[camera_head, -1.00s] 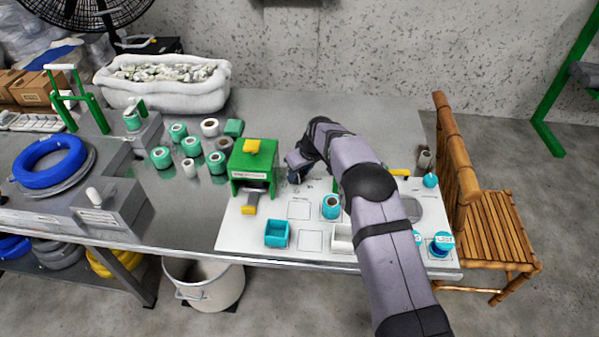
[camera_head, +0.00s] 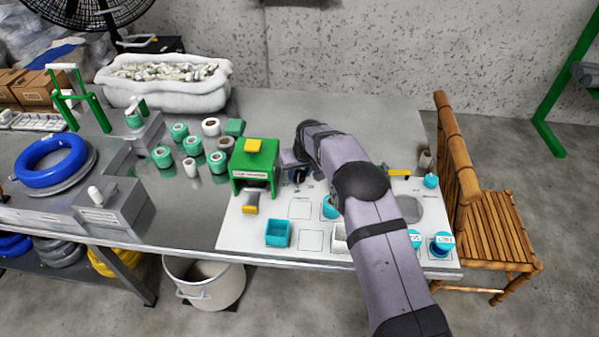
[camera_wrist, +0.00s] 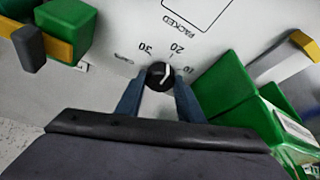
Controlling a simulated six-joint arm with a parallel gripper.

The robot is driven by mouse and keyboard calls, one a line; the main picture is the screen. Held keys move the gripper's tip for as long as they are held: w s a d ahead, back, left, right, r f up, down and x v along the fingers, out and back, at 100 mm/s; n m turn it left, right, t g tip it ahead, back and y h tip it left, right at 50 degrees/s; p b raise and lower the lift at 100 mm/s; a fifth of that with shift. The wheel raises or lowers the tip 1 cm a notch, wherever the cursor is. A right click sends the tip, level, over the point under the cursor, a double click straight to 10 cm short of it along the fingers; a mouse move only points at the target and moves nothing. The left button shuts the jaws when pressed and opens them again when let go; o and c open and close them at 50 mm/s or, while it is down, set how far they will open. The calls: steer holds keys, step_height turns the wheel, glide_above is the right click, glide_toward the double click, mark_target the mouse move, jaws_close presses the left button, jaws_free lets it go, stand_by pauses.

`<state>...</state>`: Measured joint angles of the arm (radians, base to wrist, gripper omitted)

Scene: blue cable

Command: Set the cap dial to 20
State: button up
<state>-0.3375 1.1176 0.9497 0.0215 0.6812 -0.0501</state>
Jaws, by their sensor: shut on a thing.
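The cap dial (camera_wrist: 160,76) is a small round black knob with a white pointer line, set on the white board among the printed numbers 30, 20 and 10. In the wrist view its pointer leans up and slightly right, toward about the 20 mark (camera_wrist: 178,48). My gripper (camera_wrist: 159,90) has one blue-grey finger on each side of the knob and is shut on it. In the head view my gripper (camera_head: 298,177) is low over the board, just right of the green box-shaped station, and hides most of the dial.
The green station (camera_head: 255,166) with a yellow top block stands close to my gripper's left. A teal tray (camera_head: 278,233) and a teal roll (camera_head: 329,207), partly behind my arm, are on the white board (camera_head: 232,236). Green and white rolls stand farther left.

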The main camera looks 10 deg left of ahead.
steer(key=o, duration=1.1)
steer(key=shift+c, duration=0.2)
steer(key=shift+r, duration=0.1)
steer(key=b+v, duration=0.1)
steer(key=v, duration=0.6)
